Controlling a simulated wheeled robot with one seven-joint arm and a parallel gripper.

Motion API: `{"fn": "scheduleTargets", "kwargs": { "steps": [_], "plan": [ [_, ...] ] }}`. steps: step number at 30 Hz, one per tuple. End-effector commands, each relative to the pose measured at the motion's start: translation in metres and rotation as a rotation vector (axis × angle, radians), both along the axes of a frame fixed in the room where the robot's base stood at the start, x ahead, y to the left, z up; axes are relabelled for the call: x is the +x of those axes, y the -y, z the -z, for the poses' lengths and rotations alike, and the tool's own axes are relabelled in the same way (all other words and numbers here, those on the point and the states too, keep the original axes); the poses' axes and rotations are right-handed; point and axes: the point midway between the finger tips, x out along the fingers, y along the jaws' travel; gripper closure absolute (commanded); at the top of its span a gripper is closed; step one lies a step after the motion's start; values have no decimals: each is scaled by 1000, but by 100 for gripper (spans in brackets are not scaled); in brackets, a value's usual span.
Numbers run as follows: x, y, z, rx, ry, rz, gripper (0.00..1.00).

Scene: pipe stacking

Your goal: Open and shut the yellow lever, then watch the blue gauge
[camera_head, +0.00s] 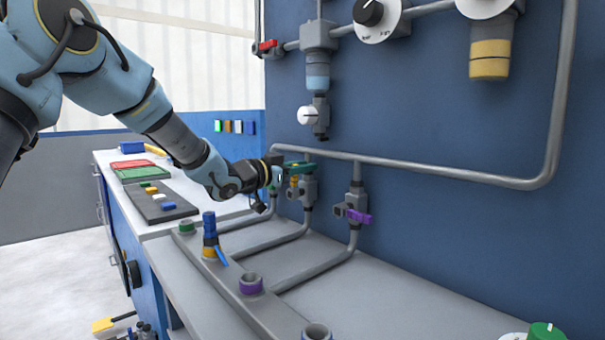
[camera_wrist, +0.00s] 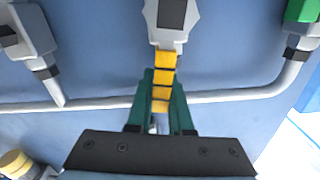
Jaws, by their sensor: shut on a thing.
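The yellow lever (camera_wrist: 165,62) shows in the wrist view as a banded yellow handle below a pale grey valve body (camera_wrist: 172,22). My gripper (camera_wrist: 161,80) has its two green fingers on either side of the lever and is shut on it. In the head view my gripper (camera_head: 294,168) is at the middle valve (camera_head: 309,190) on the blue panel, and the lever is mostly hidden by the fingers. I cannot make out a clearly blue gauge. A white round dial (camera_head: 307,115) is above the valve, and a light blue fitting (camera_head: 318,76) is above that dial.
A purple lever (camera_head: 358,216) is on the valve to the right. A grey horizontal pipe (camera_head: 430,167) runs along the panel near my gripper. An upright blue fitting (camera_head: 209,228) stands on the bench in front. A red lever (camera_head: 267,45) is higher up at left.

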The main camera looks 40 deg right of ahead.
Motion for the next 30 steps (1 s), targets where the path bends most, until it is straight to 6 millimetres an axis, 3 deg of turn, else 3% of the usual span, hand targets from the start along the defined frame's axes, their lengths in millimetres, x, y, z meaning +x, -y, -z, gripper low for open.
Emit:
{"fn": "scheduleTargets", "kwargs": {
  "steps": [15,30],
  "plan": [
    [-33,-2,21,-31,481,2,100],
    [-53,-3,48,-56,954,1,100]
  ]
}}
